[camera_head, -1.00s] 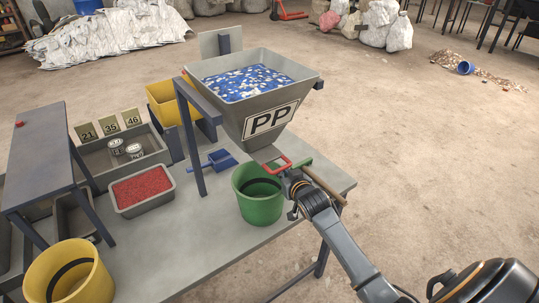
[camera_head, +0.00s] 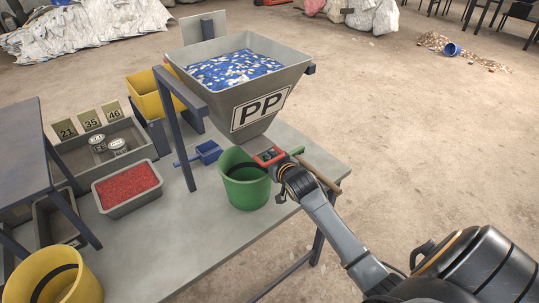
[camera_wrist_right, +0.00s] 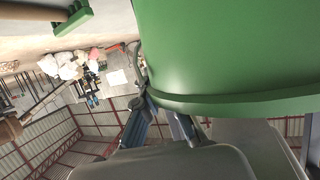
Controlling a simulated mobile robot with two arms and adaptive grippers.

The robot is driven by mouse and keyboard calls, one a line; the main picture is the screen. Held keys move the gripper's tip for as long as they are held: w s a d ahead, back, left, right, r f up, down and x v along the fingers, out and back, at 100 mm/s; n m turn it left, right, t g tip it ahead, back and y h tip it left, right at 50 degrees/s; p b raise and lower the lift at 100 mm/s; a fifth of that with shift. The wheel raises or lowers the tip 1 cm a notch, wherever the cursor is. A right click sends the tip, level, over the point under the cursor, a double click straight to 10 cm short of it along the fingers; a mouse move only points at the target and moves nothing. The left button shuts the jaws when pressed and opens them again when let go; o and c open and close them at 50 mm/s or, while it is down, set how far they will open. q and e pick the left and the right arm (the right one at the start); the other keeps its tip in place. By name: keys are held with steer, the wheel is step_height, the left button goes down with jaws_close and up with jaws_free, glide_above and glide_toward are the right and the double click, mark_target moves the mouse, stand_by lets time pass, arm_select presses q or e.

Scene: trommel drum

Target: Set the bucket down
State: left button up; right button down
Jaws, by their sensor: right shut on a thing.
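The green bucket (camera_head: 246,188) is at the table's right part, just below and in front of the PP hopper's outlet. Its dark handle lies across the opening. My right gripper (camera_head: 280,177) is shut on the bucket at its right upper side; whether on rim or handle is hard to see. The bucket looks upright. I cannot tell whether its base touches the table (camera_head: 180,240). In the right wrist view the bucket's green wall (camera_wrist_right: 230,50) fills the upper right, with the gripper's fingers (camera_wrist_right: 150,105) against its edge. My left gripper is out of view.
The hopper (camera_head: 290,85), full of blue and white flakes, stands close above the bucket. A red frame (camera_head: 268,156) and a wooden-handled green brush (camera_head: 322,174) are beside the gripper. A blue scoop (camera_head: 207,152), red-pellet tray (camera_head: 128,188) and yellow bucket (camera_head: 85,285) stand left.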

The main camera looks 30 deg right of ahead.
steer(key=c, duration=1.5)
jaws_free()
steer(key=shift+w+d+f, duration=0.1)
steer(key=shift+w+f, duration=0.15)
steer(key=shift+w, duration=0.05)
steer(key=shift+s+r, duration=0.1)
steer(key=shift+r, duration=0.25)
steer(key=shift+s, duration=0.15)
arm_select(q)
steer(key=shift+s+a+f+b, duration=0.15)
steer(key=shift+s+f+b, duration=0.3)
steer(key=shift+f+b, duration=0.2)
arm_select(e)
steer(key=v, duration=1.1)
steer(key=shift+s+r, duration=0.15)
steer(key=shift+s, duration=0.15)
